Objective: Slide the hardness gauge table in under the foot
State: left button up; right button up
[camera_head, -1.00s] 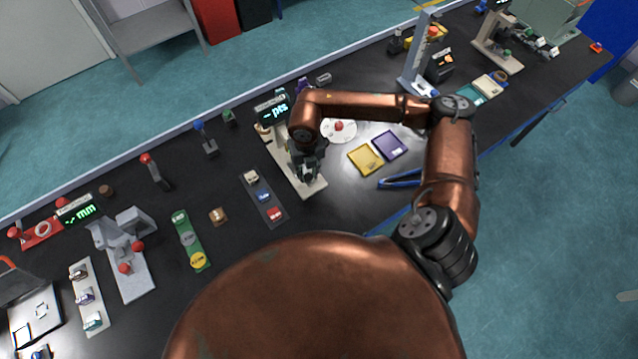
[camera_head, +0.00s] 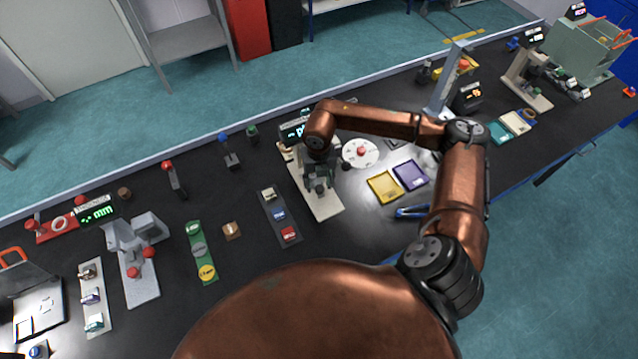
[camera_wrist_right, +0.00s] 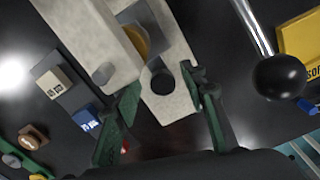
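The hardness gauge (camera_head: 326,207) has a beige base and a lit green display; my right arm covers much of its upper part. My right gripper (camera_head: 318,180) is low over the base in the head view. In the right wrist view, the fingers of my right gripper (camera_wrist_right: 160,86) are spread, with green pads on either side of the beige base (camera_wrist_right: 172,108). A dark round part (camera_wrist_right: 163,80) and a dark grey piece with a gold disc (camera_wrist_right: 136,42) lie between or just beyond the fingertips. I cannot tell which part is the table or whether a finger touches it. My left gripper is not in view.
A lever with a black ball (camera_wrist_right: 278,76) stands right of the gripper in the wrist view. A strip of labelled blocks (camera_head: 268,216) lies left of the gauge. Yellow (camera_head: 384,187) and purple (camera_head: 411,175) trays and a white disc (camera_head: 352,148) are to its right.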

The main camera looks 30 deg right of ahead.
aim_at(319, 186)
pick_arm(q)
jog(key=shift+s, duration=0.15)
pick_arm(e)
jog(key=shift+s, duration=0.1)
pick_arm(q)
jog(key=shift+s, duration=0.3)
pick_arm(e)
notch_tip(319, 186, up, 12)
jog(key=shift+r, duration=0.1)
dwell(0.5)
